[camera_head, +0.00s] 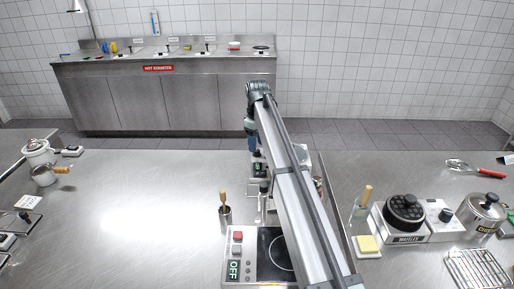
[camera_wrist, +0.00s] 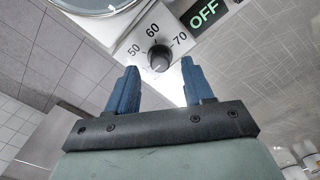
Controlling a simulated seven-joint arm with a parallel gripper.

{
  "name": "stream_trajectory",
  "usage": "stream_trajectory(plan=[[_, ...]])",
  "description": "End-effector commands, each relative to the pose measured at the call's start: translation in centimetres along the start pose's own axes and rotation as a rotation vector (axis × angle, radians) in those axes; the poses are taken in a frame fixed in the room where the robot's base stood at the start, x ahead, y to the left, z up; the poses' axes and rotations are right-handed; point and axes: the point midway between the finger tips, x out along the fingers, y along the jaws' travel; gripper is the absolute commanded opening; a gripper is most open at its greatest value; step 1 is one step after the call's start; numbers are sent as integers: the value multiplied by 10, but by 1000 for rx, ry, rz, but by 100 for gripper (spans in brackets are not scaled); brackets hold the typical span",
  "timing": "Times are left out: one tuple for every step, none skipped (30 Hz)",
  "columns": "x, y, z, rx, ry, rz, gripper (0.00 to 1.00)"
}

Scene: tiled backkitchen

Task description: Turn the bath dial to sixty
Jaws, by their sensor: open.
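The bath dial (camera_wrist: 159,57) is a round black knob on a pale panel, with the marks 50, 60 and 70 (camera_wrist: 152,30) around its upper side. Which mark its pointer faces is too small to tell. A green OFF display (camera_wrist: 204,13) sits beside it, and the round rim of the bath (camera_wrist: 95,5) shows at the top. My gripper (camera_wrist: 160,72) is open, its two blue fingers apart, left and right of the dial in the wrist view. I cannot tell whether they touch it. In the head view my gripper (camera_head: 253,147) is partly hidden by my arm, and the dial is not clear.
A hotplate (camera_head: 240,268) with an OFF display stands at the near edge, and a pot with a wooden-handled tool (camera_head: 225,215) is left of my arm. A waffle iron (camera_head: 404,212) and a steel pot (camera_head: 482,212) stand at right. The left tabletop is mostly clear.

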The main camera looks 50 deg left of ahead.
Motion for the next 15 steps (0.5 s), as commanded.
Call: stream_trajectory(plan=[[6,0,0,0,0,0,52],[9,0,0,0,0,0,52],[13,0,0,0,0,0,52],[16,0,0,0,1,0,52],[18,0,0,0,1,0,52],[20,0,0,0,0,0,52],[22,0,0,0,0,0,52],[23,0,0,0,0,0,52],[24,0,0,0,0,0,52],[24,0,0,0,1,0,52],[25,0,0,0,1,1,52],[25,0,0,0,1,1,52],[25,0,0,0,1,1,52],[25,0,0,0,1,1,52],[25,0,0,0,1,1,52]])
